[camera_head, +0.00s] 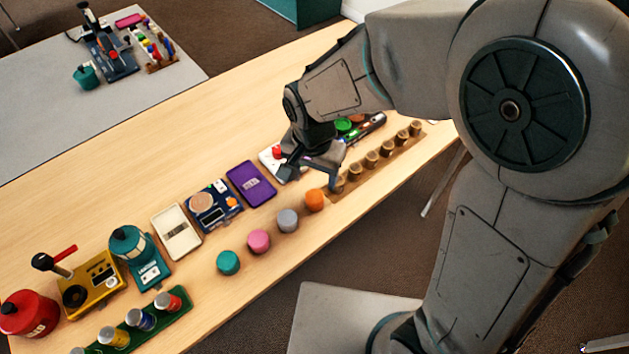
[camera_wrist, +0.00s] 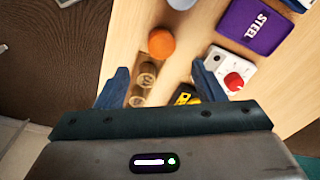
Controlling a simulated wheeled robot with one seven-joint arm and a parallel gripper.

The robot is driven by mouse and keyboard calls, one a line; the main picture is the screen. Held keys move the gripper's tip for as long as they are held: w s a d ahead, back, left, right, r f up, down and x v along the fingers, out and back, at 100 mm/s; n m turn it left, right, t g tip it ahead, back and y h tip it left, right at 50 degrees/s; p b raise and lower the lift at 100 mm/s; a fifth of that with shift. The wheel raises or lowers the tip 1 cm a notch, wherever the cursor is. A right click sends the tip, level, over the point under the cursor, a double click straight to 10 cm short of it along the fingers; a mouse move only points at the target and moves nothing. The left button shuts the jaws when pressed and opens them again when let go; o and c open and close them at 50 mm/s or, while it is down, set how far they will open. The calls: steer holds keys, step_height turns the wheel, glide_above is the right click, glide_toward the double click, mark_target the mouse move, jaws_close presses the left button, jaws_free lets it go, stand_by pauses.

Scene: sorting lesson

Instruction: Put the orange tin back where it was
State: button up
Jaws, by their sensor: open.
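The orange tin (camera_head: 314,200) stands upright on the wooden table, at the right end of a row of round tins. The grey tin (camera_head: 288,220), pink tin (camera_head: 259,241) and teal tin (camera_head: 228,262) stand in that row to its left. My gripper (camera_head: 312,178) is open and empty, just behind the orange tin in the head view. In the wrist view the orange tin (camera_wrist: 161,42) lies beyond and between the spread fingertips (camera_wrist: 160,72), apart from both. Part of the grey tin (camera_wrist: 181,4) shows at the top edge.
A wooden strip with several short cups (camera_head: 372,160) runs right of the orange tin; some show between my fingers (camera_wrist: 146,76). A purple STEEL box (camera_head: 251,184) and a white box with a red button (camera_wrist: 232,78) lie close by. Bare table lies in front of the tins.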

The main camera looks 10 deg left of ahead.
steer(key=s+d+r+n, duration=0.1)
steer(key=s+d+r, duration=0.1)
steer(key=d, duration=0.5)
steer(key=s+d+r+n+t, duration=0.1)
steer(key=d+r, duration=0.3)
steer(key=d, duration=0.4)
steer(key=s+d+r, duration=0.3)
steer(key=d, duration=0.4)
steer(key=shift+d+r+n+t, duration=0.3)
steer(key=shift+r+n, duration=0.05)
steer(key=shift+n, duration=0.05)
steer(key=shift+c, duration=0.3)
steer(key=c, duration=0.5)
steer(key=shift+a, duration=0.15)
